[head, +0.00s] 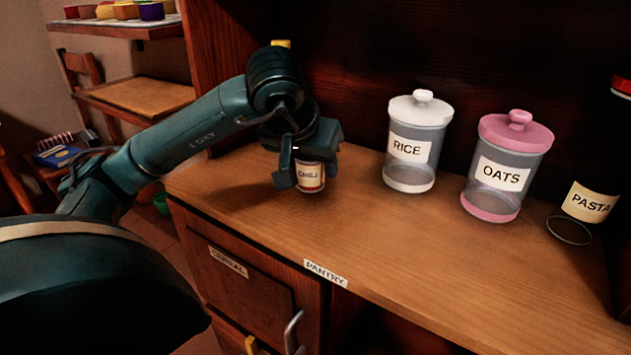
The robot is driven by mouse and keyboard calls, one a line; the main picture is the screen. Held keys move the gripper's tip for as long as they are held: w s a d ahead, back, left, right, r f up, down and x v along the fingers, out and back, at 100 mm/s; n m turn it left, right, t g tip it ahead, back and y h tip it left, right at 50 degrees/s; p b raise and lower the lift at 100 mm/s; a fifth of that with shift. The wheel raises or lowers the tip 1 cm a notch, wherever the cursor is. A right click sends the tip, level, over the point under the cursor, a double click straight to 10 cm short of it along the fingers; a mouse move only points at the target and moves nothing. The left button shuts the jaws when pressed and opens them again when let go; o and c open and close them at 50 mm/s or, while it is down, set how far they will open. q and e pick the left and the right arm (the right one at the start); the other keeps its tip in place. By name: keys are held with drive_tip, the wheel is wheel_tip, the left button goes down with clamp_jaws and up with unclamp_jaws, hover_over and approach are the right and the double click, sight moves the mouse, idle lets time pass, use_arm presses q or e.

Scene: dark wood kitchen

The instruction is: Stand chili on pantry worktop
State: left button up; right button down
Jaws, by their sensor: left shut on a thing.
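The chili container (311,178) is small, with a cream label reading CHILI. It is upright at the left part of the pantry worktop (400,250), a light wood surface with a PANTRY label on its front edge. My left gripper (309,170) is shut on the chili container from above and hides its top. The container's base is at or very near the worktop; I cannot tell whether it touches. My right gripper is not in view.
A RICE jar (408,172) with a white lid, an OATS jar (496,203) with a pink lid and a PASTA jar (590,204) stand to the right. The worktop's front middle is clear. A yellow-topped thing (281,44) shows behind my left arm.

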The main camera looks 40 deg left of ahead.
use_arm(q)
wheel_tip(320, 180, down, 2)
drive_tip(key=shift+f, duration=0.25)
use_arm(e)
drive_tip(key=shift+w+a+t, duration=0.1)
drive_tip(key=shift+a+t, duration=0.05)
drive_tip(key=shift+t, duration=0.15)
use_arm(q)
drive_tip(key=shift+f+b, duration=0.1)
drive_tip(key=shift+b, duration=0.2)
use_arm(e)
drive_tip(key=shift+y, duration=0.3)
use_arm(q)
drive_tip(key=shift+f, duration=0.15)
drive_tip(key=o, duration=1.1)
drive_tip(key=shift+o, duration=0.2)
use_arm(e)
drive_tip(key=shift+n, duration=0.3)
